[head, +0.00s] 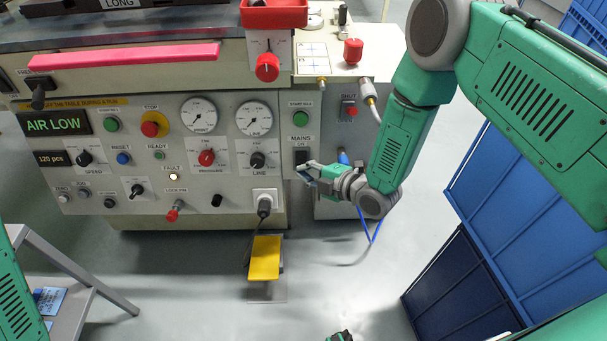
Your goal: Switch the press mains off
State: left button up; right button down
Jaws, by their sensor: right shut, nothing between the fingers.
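The press control panel (225,175) fills the middle of the head view. The black mains switch (301,156) sits near the panel's right side under the labels MAINS and ON. My right gripper (304,174) is shut and empty, its fingertips at the lower part of the switch. I cannot tell whether they touch it. The fingers partly cover the area below the switch.
A red-and-yellow stop button (153,125), knobs and gauges crowd the panel to the left. A plugged black cable (264,206) and a yellow pedal (265,258) are below. A blue hose hangs beside my right wrist.

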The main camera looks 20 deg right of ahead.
jog(key=shift+w+d+f, duration=0.3)
jog(key=shift+w+d, duration=0.1)
jog(key=shift+w, duration=0.25)
pick_arm(q)
jog(key=shift+d+r+p, duration=0.35)
jog(key=shift+r+p, duration=0.15)
jog(key=shift+p, duration=0.05)
pick_arm(e)
jog(key=shift+d+r, duration=0.15)
jog(key=shift+r, duration=0.5)
